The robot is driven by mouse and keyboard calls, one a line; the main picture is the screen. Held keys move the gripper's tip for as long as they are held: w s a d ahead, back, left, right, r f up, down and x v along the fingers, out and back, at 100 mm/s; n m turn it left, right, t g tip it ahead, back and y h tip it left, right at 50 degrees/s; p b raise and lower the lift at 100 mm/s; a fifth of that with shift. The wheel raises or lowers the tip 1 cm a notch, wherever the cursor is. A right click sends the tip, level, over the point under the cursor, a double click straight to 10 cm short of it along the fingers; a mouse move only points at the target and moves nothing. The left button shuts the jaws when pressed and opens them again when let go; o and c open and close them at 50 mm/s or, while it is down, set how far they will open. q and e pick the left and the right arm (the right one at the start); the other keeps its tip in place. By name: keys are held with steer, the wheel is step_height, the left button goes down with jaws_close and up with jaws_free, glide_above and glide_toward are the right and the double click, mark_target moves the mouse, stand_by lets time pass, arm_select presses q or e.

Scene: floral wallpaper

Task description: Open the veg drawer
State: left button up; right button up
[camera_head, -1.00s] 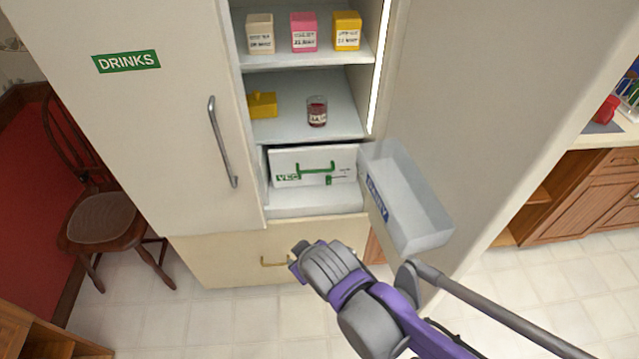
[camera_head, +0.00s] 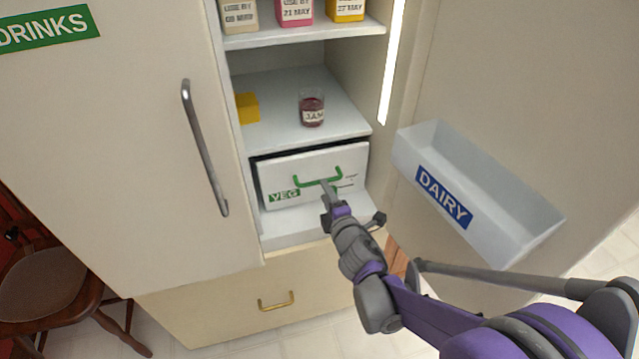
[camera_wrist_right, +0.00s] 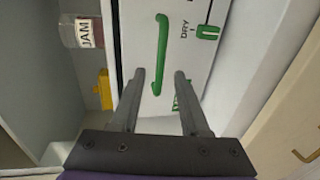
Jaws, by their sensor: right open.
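The veg drawer (camera_head: 279,172) is a white front with a green handle (camera_head: 318,180) and a green VEG label, set low inside the open fridge compartment. It looks shut, with a dark gap along its top edge. My right gripper (camera_head: 328,188) is just in front of the handle. In the right wrist view, the open, empty fingers (camera_wrist_right: 158,75) point at the drawer front, and the green handle (camera_wrist_right: 161,55) stands ahead, roughly between their tips. Whether they touch it cannot be told. My left gripper is not in view.
A grey DAIRY bin (camera_head: 475,195) is on the open right door, close to my right arm. A jam jar (camera_head: 312,108) and a yellow block (camera_head: 246,108) stand on the shelf above the drawer. The DRINKS door (camera_head: 120,150) is shut at left.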

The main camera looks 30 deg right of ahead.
mark_target(293, 180)
steer(key=x, duration=0.6)
steer(key=shift+w, duration=0.1)
jaws_close()
steer(key=shift+f, duration=0.1)
stand_by(1.1)
